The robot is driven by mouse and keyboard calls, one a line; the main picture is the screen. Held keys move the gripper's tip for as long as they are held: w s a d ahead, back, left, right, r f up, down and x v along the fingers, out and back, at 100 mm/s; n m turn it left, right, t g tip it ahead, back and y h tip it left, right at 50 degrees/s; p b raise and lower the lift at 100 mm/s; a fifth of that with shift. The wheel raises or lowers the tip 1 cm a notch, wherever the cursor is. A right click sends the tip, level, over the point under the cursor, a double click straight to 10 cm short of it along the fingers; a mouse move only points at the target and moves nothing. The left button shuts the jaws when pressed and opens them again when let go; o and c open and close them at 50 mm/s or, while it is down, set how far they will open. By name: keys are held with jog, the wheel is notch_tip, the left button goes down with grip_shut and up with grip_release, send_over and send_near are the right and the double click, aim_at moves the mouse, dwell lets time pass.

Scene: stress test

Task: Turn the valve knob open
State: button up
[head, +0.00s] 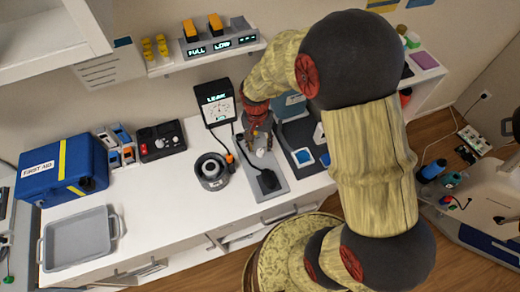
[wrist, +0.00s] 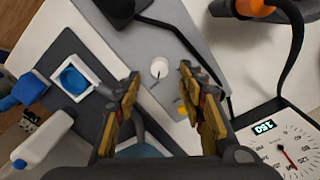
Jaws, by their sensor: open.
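A small white round piece (wrist: 160,68) with a thin dark line at its edge sits on a grey panel (wrist: 190,20) in the wrist view; it looks like the valve knob, but I cannot be sure. It also shows in the head view (head: 261,153). My gripper (wrist: 158,75) is open, with its two yellow-and-dark fingers on either side of the white piece in the wrist view. I cannot tell how high the fingertips are above it. In the head view my gripper (head: 260,132) is over the grey panel on the counter, partly hidden by my arm.
A gauge box (head: 218,103) marked LEAK stands behind the panel. A dark ring-shaped device (head: 211,171) is at its left, and a black part (head: 268,181) lies on its front. A dark board with a blue round piece (wrist: 73,80) is beside it. The left counter holds a grey tray (head: 79,212).

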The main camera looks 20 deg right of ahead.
aim_at(260, 151)
jog(key=shift+f, duration=2.05)
jog(key=shift+c, duration=0.3)
grip_shut()
